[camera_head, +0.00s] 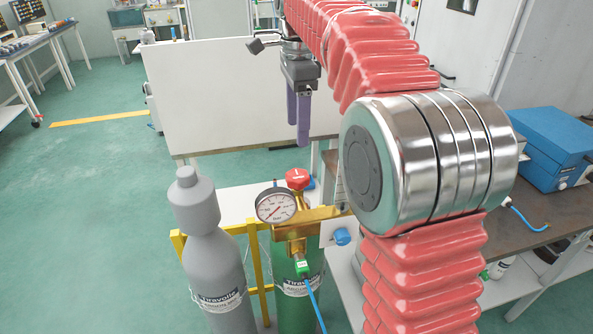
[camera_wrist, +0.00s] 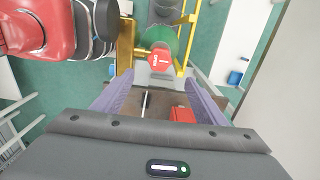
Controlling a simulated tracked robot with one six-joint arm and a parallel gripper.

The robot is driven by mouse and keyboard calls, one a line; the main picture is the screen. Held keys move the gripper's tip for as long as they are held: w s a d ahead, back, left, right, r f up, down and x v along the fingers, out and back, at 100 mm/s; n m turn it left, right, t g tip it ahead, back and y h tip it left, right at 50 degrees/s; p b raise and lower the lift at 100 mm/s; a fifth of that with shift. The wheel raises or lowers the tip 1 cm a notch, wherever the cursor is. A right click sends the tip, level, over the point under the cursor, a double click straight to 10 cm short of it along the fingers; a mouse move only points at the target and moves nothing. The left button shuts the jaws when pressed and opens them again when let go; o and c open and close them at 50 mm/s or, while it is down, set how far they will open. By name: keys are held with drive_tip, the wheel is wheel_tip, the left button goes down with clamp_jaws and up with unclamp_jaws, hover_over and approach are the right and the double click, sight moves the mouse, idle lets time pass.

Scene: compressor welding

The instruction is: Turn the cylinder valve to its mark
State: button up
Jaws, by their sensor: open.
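The cylinder valve is a red knob (camera_head: 298,179) with a white line on top, at the head of a green cylinder (camera_head: 297,299) beside a pressure gauge (camera_head: 275,206). The red knob (camera_wrist: 160,60) also shows in the wrist view, beyond my fingertips. My gripper (camera_head: 299,140) has purple fingers pointing down, above the knob and apart from it. In the wrist view my gripper (camera_wrist: 156,88) is open, with nothing held between the fingers. A mark for the valve cannot be made out clearly.
A grey cylinder (camera_head: 212,260) stands left of the green one, by a yellow rack (camera_head: 256,270). A white panel (camera_head: 225,105) stands behind. A blue box (camera_head: 555,140) rests on the right bench.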

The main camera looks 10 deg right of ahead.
sight(297, 174)
wheel_tip(297, 174, down, 14)
drive_tip(key=shift+r, duration=0.15)
idle(0.6)
drive_tip(key=c, duration=1)
